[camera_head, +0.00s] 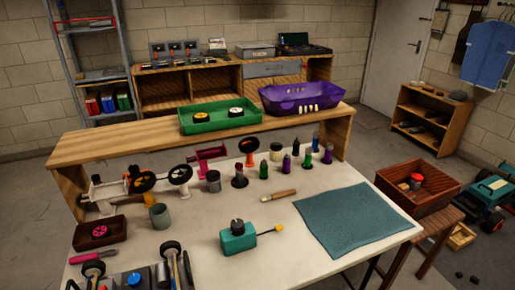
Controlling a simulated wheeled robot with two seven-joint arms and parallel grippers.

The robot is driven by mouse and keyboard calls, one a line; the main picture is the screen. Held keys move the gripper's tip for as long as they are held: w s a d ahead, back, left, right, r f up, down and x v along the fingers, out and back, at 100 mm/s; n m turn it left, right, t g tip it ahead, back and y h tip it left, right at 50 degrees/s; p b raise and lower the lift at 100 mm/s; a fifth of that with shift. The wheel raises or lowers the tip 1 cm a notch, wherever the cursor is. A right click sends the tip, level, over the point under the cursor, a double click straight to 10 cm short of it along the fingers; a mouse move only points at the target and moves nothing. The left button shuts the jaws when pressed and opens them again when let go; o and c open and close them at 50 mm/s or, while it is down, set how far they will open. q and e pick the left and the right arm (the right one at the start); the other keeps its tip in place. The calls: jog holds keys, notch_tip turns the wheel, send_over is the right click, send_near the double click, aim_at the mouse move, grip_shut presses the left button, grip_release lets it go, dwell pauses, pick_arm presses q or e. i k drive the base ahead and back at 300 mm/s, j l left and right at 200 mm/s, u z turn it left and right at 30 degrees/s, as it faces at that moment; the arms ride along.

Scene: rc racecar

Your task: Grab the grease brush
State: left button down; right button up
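Neither of my grippers shows in the head view.
A teal mat (346,216) covers the table's right part. Several small bottles (287,164) stand behind the tool. A grey-green cup (160,216), a brown tray (100,233) and car parts (172,262) crowd the left side. A wooden crate (394,193) stands at right.

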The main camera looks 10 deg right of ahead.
aim_at(282, 194)
jog(key=i+l, duration=0.1)
jog(key=l, duration=0.3)
jog(key=i+l, duration=0.1)
jog(key=l, duration=0.3)
jog(key=i+l, duration=0.15)
jog(key=l, duration=0.25)
